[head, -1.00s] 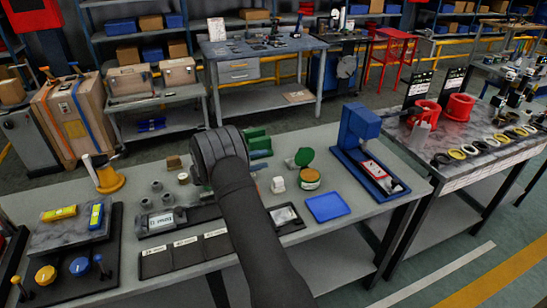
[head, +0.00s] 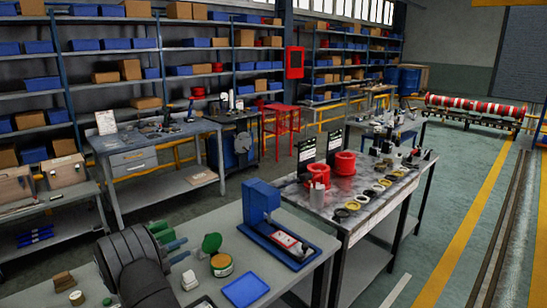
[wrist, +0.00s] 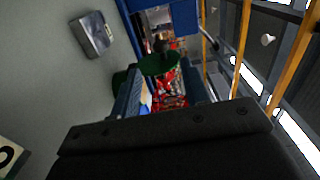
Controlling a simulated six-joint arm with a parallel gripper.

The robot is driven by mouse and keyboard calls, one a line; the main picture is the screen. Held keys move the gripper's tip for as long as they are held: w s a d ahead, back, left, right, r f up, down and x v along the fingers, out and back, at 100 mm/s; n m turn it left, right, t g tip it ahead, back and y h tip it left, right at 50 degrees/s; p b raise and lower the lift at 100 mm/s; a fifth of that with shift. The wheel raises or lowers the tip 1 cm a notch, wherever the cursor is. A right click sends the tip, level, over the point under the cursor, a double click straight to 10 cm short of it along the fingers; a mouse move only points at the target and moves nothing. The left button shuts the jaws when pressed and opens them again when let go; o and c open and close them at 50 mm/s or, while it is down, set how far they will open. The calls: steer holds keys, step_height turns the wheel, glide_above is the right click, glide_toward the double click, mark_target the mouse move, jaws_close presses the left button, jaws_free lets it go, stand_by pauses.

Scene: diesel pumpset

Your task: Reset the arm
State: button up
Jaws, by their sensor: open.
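My dark arm shows at the lower left of the head view, over the near bench (head: 190,296). A green disc (wrist: 160,63) shows beyond the gripper. In the head view, a green round lid (head: 211,243) stands by an open tin (head: 221,266), to the right of my arm.
A blue press-like stand (head: 262,203) and a blue tray (head: 245,290) are on the near bench. A second bench (head: 345,222) to the right holds red cylinders (head: 343,163) and several rings. Shelves line the back. The floor (head: 425,240) at right is clear.

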mark_target(209, 237)
steer(key=x, duration=1)
steer(key=shift+w+d, duration=0.15)
steer(key=v, duration=1.8)
steer(key=x, duration=1.7)
steer(key=shift+w+d, duration=0.25)
steer(key=shift+d, duration=0.05)
steer(key=shift+s+d+r+m, duration=0.15)
steer(key=shift+d+m, duration=0.05)
steer(key=shift+m, duration=0.35)
steer(key=shift+s+d+r+m, duration=0.1)
steer(key=shift+s+d+m, duration=0.1)
steer(key=shift+m, duration=0.35)
steer(key=shift+w+a+f+n, duration=0.25)
steer(key=shift+w+a+n, duration=0.1)
steer(key=shift+n, duration=0.55)
steer(key=v, duration=1.7)
